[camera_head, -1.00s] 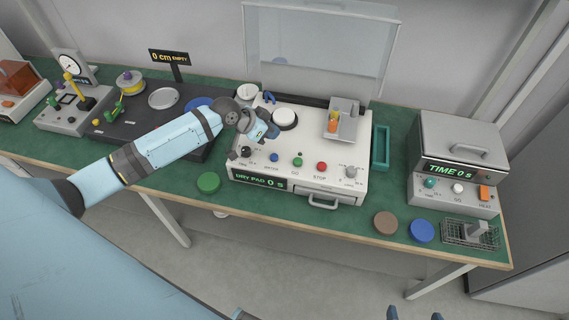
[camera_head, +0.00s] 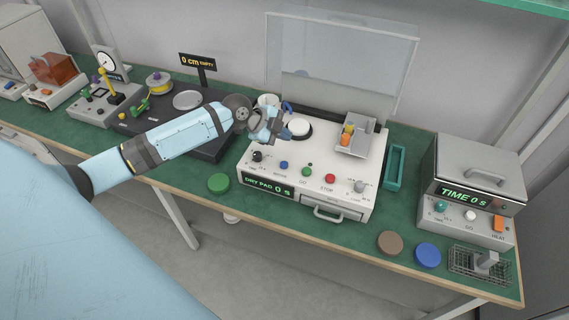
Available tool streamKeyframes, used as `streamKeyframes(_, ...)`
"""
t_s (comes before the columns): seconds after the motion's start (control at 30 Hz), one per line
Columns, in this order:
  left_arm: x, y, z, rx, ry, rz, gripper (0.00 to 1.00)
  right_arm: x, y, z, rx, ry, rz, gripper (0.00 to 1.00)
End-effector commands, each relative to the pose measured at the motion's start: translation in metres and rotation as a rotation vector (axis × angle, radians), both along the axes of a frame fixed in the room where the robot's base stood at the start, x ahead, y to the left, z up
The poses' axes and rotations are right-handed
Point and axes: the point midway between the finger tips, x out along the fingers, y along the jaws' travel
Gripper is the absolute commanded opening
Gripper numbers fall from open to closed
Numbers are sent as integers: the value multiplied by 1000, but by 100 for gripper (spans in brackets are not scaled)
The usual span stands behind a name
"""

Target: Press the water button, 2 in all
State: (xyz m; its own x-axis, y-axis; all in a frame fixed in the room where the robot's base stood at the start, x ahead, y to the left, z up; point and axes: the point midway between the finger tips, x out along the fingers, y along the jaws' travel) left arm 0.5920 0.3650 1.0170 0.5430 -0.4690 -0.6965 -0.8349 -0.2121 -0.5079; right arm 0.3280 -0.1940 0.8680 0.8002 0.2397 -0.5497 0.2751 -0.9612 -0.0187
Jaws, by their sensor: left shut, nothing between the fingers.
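The water button is a small blue button (camera_head: 284,165) on the front panel of the white polishing machine (camera_head: 345,205), left of the green GO and red STOP buttons. My left gripper (camera_head: 274,136) is shut and empty. It is above the left part of the machine, behind and above the blue button, apart from it in the picture. The button is fully visible. The machine's front display (camera_head: 268,185) reads DRY PAD 0 s. My right gripper is out of view.
The machine's clear lid (camera_head: 340,60) stands open at the back. A round white pad (camera_head: 298,128) lies just right of my gripper. A grey bracket (camera_head: 356,138) stands at the right. An oven (camera_head: 475,180) reads TIME 0 s. A green puck (camera_head: 218,183) lies in front left.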

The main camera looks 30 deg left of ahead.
Motion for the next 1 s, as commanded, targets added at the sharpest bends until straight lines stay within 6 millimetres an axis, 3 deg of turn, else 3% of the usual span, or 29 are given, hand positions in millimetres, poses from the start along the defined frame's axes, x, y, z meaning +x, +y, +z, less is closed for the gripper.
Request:
streamKeyframes(0.27, 0, 0, -15, -1, 1, 1, 0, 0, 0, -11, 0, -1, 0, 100)
streamKeyframes(0.73, 0, 0, -78, -1, 1, 1, 0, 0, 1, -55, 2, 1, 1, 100)
streamKeyframes(1.0, 0, 0, -89, -1, 0, 1, 0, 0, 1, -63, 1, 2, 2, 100)
